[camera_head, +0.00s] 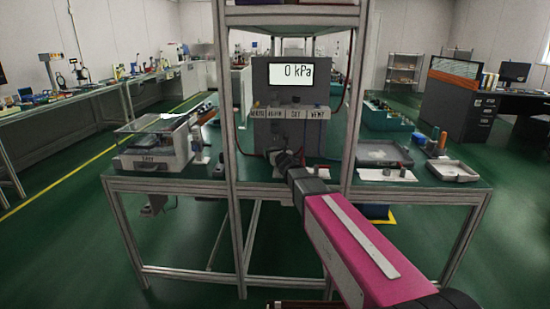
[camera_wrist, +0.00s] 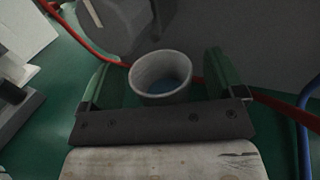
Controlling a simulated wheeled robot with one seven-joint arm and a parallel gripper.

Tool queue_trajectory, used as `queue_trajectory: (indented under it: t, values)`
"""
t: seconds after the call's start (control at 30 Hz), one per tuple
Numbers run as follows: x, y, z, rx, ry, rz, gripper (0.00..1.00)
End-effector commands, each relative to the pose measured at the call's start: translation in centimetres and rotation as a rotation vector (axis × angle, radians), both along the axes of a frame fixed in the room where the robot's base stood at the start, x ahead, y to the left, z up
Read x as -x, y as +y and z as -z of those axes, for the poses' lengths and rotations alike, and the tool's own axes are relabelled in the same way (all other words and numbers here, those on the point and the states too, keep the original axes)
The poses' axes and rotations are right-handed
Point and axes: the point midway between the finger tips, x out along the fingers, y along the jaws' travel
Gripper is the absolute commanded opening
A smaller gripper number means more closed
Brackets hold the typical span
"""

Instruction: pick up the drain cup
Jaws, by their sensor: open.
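The drain cup (camera_wrist: 162,76) is a small white cup with blue at its bottom. In the wrist view it stands upright between the two green fingers of my gripper (camera_wrist: 160,80). The cup's lower part is hidden behind the dark gripper bar. In the head view my gripper (camera_head: 284,158) is at the front of the grey gauge box, and I cannot make out the cup there.
The grey gauge box (camera_head: 262,88) reads 0 kPa and stands close behind my gripper. Red hoses (camera_wrist: 68,28) and a blue hose (camera_wrist: 303,150) run near the fingers. A frame post (camera_head: 356,110) stands to the right.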

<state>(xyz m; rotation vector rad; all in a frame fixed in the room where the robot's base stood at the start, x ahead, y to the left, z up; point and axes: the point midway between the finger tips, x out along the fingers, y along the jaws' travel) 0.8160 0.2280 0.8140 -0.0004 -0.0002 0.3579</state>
Motion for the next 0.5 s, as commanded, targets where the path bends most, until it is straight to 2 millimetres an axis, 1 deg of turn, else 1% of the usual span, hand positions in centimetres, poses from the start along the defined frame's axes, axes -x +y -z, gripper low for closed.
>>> queue_trajectory:
  t: [0.03, 0.07, 0.3, 0.33, 0.37, 0.4, 0.47, 0.5]
  values:
    - [-0.81, 0.27, 0.03, 0.0, 0.0, 0.0, 0.88]
    - [-0.95, 0.34, 0.01, 0.0, 0.0, 0.0, 0.88]
    - [-0.93, 0.34, -0.03, 0.0, 0.0, 0.001, 0.88]
    - [-0.93, 0.34, -0.03, 0.0, 0.0, 0.001, 0.82]
    - [-0.93, 0.34, -0.03, 0.0, 0.0, 0.0, 0.72]
    - [-0.93, 0.33, -0.03, 0.0, 0.0, 0.001, 0.59]
    - [-0.93, 0.33, -0.04, 0.0, 0.0, 0.0, 0.39]
    - [-0.93, 0.33, -0.04, 0.0, 0.0, 0.0, 0.36]
